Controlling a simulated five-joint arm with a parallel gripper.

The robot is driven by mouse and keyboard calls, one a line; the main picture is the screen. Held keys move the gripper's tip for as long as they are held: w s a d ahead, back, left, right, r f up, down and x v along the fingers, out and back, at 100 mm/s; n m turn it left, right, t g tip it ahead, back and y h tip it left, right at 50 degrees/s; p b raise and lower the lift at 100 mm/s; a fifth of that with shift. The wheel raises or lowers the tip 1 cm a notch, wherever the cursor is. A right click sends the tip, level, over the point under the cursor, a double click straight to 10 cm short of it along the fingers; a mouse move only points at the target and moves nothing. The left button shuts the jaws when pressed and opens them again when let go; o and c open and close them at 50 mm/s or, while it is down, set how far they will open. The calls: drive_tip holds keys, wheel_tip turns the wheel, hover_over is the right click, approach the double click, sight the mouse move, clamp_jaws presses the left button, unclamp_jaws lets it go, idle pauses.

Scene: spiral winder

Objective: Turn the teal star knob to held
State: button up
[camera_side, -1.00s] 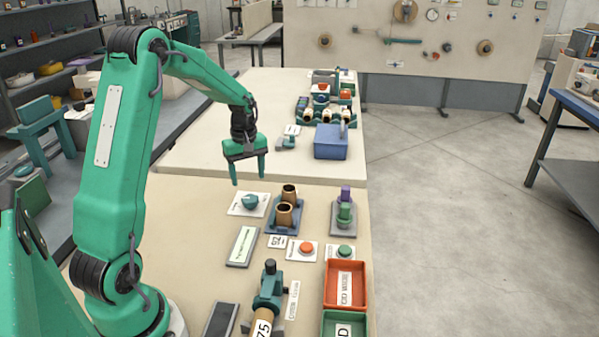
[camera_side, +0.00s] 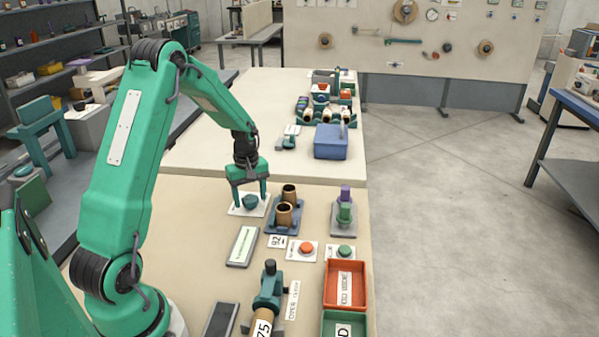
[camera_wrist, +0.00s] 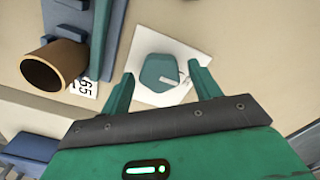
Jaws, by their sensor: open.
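The teal star knob (camera_side: 250,201) sits on a white plate (camera_side: 236,211) on the near table. In the wrist view the knob (camera_wrist: 160,70) lies between and just beyond my fingertips, with a pale pointer mark on its top and lettering on the plate beside it that I cannot read. My gripper (camera_side: 249,202) is over the knob with its fingers down on either side. In the wrist view my gripper (camera_wrist: 166,82) is open, with a gap between each finger and the knob.
A blue holder with brown tubes (camera_side: 284,213) stands close to the right of the knob. A grey display strip (camera_side: 242,246) lies in front. An orange button (camera_side: 306,248), a green button (camera_side: 345,251) and an orange tray (camera_side: 345,285) are nearer. The table left of the knob is clear.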

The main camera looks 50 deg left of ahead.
drive_tip(key=c, duration=1)
drive_tip(key=shift+o, duration=0.2)
drive_tip(key=shift+m, duration=0.5)
drive_tip(key=m, duration=0.3)
drive_tip(key=shift+m, duration=0.4)
drive_tip(key=m, duration=1.2)
drive_tip(key=shift+m, duration=0.3)
drive_tip(key=m, duration=0.6)
drive_tip(key=shift+m, duration=0.3)
